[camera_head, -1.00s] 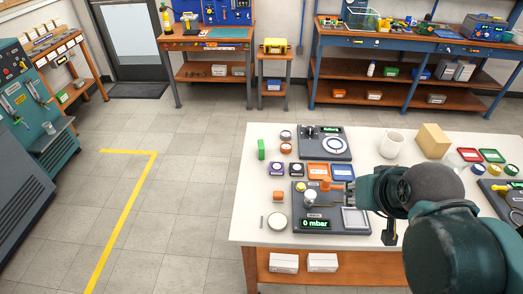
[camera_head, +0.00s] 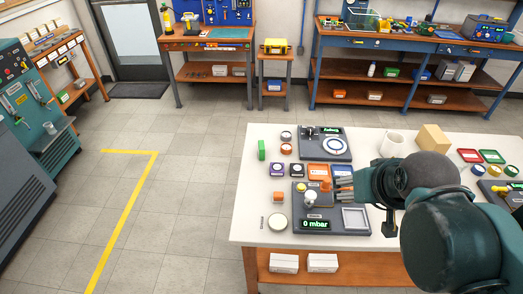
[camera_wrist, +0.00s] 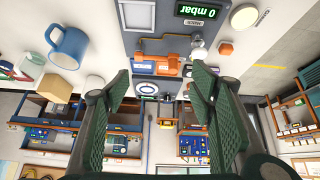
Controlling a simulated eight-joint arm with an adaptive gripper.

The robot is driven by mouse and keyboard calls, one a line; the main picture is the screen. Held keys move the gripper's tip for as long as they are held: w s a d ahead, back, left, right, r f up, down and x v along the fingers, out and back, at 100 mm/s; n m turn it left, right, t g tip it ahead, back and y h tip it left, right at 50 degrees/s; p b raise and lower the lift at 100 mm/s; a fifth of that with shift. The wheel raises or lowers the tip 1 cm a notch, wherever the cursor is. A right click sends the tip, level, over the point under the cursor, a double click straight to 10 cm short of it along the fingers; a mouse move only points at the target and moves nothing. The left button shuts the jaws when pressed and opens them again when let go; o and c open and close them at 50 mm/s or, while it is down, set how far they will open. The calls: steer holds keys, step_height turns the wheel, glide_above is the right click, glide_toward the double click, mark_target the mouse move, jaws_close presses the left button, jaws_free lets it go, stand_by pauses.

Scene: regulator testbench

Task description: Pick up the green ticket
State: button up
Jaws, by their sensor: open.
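A small green upright block-like piece (camera_head: 261,150) stands at the back left of the white table (camera_head: 250,190) in the head view; it is the likeliest green ticket, though no writing on it can be read. My gripper (camera_head: 343,184) is near the right side of the dark test panel (camera_head: 330,224), well to the right of the green piece and apart from it. In the wrist view my gripper (camera_wrist: 160,78) has its two dark green fingers spread, with nothing held between them. I cannot pick out the green piece in the wrist view.
The panel with the 0 mbar display (camera_head: 316,224) and its knobs lies below and left of my gripper. Orange and blue trays (camera_head: 317,170) are close behind. A white mug (camera_head: 392,144), a tan block (camera_head: 433,141) and a green-rimmed tray (camera_head: 491,156) stand further right.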

steer(key=w+a+r+n+g+p, duration=0.25)
steer(key=w+a+r+n, duration=0.2)
steer(key=w, duration=0.45)
steer(key=n+g+p, duration=0.4)
steer(key=n+p, duration=0.6)
steer(key=n, duration=0.4)
glide_above(262, 145)
steer(key=f, duration=1.4)
steer(key=shift+d+f, duration=0.25)
steer(key=shift+d, duration=0.05)
steer(key=shift+w+a+f+n, duration=0.1)
steer(key=shift+a+f+n, duration=0.2)
steer(key=shift+f, duration=0.2)
steer(key=shift+f, duration=1.25)
